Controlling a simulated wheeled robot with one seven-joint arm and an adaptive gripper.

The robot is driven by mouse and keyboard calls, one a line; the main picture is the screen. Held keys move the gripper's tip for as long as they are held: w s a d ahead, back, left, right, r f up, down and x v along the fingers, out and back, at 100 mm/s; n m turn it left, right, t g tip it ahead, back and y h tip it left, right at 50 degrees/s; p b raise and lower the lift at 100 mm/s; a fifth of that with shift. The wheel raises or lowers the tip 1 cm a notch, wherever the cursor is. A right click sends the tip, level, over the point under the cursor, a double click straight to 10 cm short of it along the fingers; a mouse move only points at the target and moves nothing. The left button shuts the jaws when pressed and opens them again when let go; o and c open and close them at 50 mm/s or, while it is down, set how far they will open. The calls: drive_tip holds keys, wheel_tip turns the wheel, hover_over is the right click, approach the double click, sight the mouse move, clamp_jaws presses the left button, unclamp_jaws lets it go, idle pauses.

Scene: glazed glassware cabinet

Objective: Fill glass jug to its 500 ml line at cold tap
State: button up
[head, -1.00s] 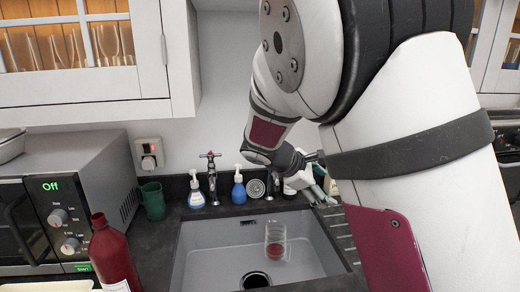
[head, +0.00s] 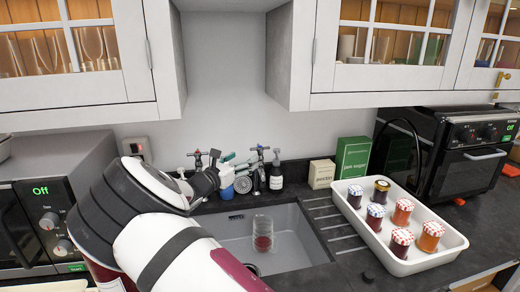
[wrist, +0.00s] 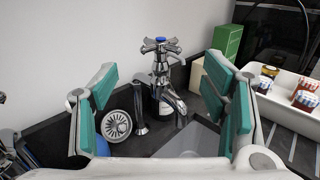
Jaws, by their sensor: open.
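The cold tap (wrist: 161,58), chrome with a cross handle and blue cap, stands behind the sink (head: 225,238). In the wrist view it is between the fingers of my gripper (wrist: 160,78), a little beyond them. My gripper (head: 243,163) is open and empty; in the head view it is at the back of the sink, partly behind my arm. A clear glass vessel (head: 263,228), apparently the jug, stands in the sink with red at its bottom. Its 500 ml line cannot be made out. A second tap (head: 198,158) stands further left.
A dark bottle (head: 276,172) stands right of the cold tap, and a round strainer (wrist: 118,124) lies near its base. A white tray (head: 398,262) of several jars is right of the ribbed drainer. A microwave (head: 60,200) is at left; cabinets hang above.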

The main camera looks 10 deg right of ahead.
sight(258, 150)
drive_tip(key=x, duration=1.1)
drive_tip(key=shift+d, duration=0.1)
drive_tip(key=c, duration=1.2)
